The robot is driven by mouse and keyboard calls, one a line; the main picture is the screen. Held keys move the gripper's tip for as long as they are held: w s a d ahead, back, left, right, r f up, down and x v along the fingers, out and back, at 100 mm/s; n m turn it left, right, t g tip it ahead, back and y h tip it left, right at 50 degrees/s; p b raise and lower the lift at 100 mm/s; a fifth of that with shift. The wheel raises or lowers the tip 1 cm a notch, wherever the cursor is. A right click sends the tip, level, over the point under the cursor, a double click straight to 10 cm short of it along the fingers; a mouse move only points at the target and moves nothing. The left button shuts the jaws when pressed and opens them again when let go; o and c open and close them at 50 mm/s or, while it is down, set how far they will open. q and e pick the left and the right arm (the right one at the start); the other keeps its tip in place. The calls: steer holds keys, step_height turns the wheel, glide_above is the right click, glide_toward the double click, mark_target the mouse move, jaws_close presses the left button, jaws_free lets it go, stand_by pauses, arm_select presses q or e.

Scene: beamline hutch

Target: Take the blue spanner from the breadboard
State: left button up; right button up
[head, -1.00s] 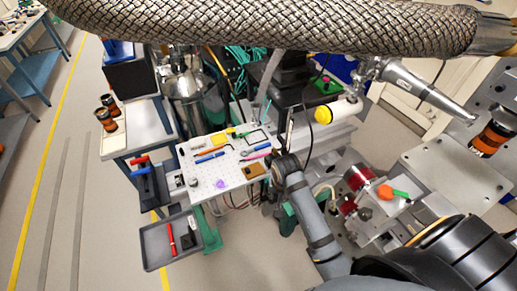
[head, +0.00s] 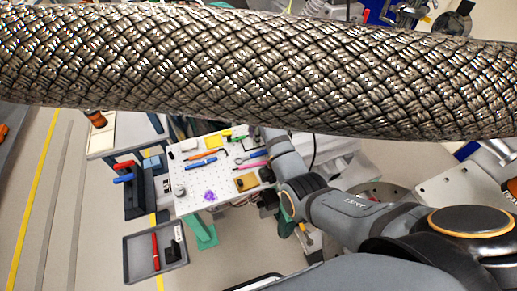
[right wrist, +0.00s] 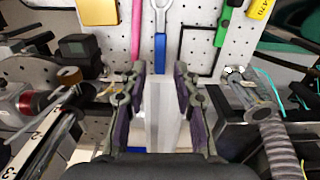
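The blue spanner (head: 257,155) lies on the white perforated breadboard (head: 220,196), near its right edge, between a pink tool and a black hex key. In the right wrist view the spanner (right wrist: 160,42) has a silver open-ended head at the far end, and its blue handle points toward me. My right gripper (right wrist: 160,70) is open and empty, its fingertips either side of the line of the handle, just short of its near end. In the head view the right gripper (head: 267,174) is small and dark at the board's right edge, partly hidden by my arm. My left gripper is not in view.
A thick braided metal hose (head: 250,70) crosses the head view and hides the background. A gold box (head: 247,182), pink tool (head: 252,166) and green tool (right wrist: 229,20) lie near the spanner. A grey tray (head: 132,264) is at lower left.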

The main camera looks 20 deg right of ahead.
mark_target(254, 154)
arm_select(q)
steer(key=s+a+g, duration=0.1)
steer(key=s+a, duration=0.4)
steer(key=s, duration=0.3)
arm_select(e)
steer(key=f, duration=0.3)
steer(key=shift+s+a+f, duration=0.25)
steer(key=shift+s+f, duration=0.05)
steer(key=shift+f, duration=0.05)
steer(key=shift+w+d+f+p, duration=0.2)
steer(key=shift+f+p, duration=0.1)
steer(key=shift+f, duration=0.2)
steer(key=shift+w+d+f+p, duration=0.15)
steer(key=shift+f+p, duration=0.1)
steer(key=shift+f, duration=0.2)
step_height(254, 154, down, 3)
steer(key=shift+s+a+r, duration=0.1)
steer(key=shift+a+r, duration=0.05)
steer(key=shift+r, duration=0.05)
steer(key=shift+f, duration=0.7)
jaws_close()
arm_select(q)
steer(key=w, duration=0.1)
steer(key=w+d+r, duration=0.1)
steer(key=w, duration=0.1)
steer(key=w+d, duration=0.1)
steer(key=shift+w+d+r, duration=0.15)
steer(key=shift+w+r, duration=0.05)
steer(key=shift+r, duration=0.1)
